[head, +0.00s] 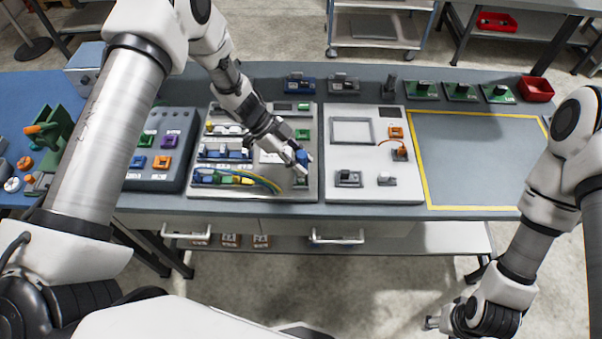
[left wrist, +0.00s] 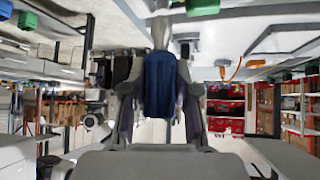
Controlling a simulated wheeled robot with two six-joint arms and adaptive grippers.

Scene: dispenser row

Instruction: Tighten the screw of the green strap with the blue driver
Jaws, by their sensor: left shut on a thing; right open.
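My left gripper (head: 299,163) is over the lower right part of the left light panel (head: 310,192). It is shut on the blue driver (head: 303,156). In the left wrist view the driver's blue handle (left wrist: 160,86) sits between the two fingers, its grey end pointing up in the picture. Whether its tip touches anything is hidden. Green and yellow curved strips (head: 262,181) run along the lower part of that panel, towards the gripper. I cannot make out the green strap's screw. My right gripper (head: 434,322) is open and empty, low in front of the table.
A right light panel (head: 350,197) carries a grey frame, orange parts with a cable, and small grey blocks. A dark tray (head: 152,184) with coloured blocks lies at left. The yellow-outlined area (head: 470,160) is clear. A red bin (head: 537,89) stands at the back right.

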